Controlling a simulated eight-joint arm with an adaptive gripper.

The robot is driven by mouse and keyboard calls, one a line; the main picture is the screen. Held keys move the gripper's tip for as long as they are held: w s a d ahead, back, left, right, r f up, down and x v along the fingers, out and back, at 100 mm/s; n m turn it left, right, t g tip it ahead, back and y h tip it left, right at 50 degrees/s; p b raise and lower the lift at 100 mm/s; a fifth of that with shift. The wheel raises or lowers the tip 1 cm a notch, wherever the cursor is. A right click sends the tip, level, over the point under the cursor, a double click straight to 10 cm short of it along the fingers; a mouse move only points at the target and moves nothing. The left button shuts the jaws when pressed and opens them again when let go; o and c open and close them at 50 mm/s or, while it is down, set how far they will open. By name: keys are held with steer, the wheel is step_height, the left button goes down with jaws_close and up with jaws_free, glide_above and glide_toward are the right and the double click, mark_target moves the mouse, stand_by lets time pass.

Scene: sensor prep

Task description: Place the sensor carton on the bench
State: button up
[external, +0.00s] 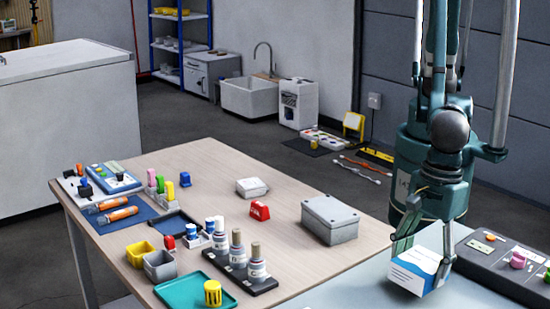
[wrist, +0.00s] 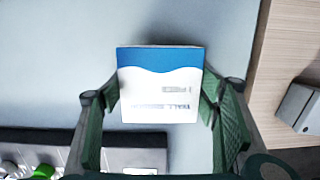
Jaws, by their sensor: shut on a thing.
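The sensor carton (external: 416,270) is a small white box with a blue wave band. It also shows large in the middle of the wrist view (wrist: 160,88). My gripper (external: 422,258) is shut on the carton, with one green finger on each side of it in the wrist view (wrist: 157,105). The carton is tilted in the external view, over or on a pale blue-grey surface (external: 345,292). I cannot tell whether its bottom touches that surface. The wooden bench (external: 285,222) lies to the left, beside the pale surface.
A grey lidded box (external: 330,219) stands on the bench near the carton. A red block (external: 259,210), a white box (external: 252,187) and a rack of bottles (external: 238,268) are farther left. A dark tray (external: 500,262) lies right of my gripper. Bare wood shows around the grey box.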

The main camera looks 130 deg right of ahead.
mark_target(425, 258)
steer(key=shift+f, duration=1.3)
steer(key=shift+f+b, duration=0.2)
steer(key=shift+b, duration=0.15)
steer(key=o, duration=1)
steer(key=shift+r, duration=0.15)
steer(key=shift+s+r+p, duration=0.25)
steer(key=shift+r+p, duration=0.1)
steer(key=shift+r, duration=1.65)
steer(key=shift+s+r+p, duration=0.2)
steer(key=shift+r+p, duration=0.15)
steer(key=shift+r, duration=1.65)
steer(key=shift+s+r+p, duration=0.25)
steer(key=shift+r+p, duration=0.1)
steer(key=shift+r, duration=1.65)
steer(key=shift+d+r, duration=0.1)
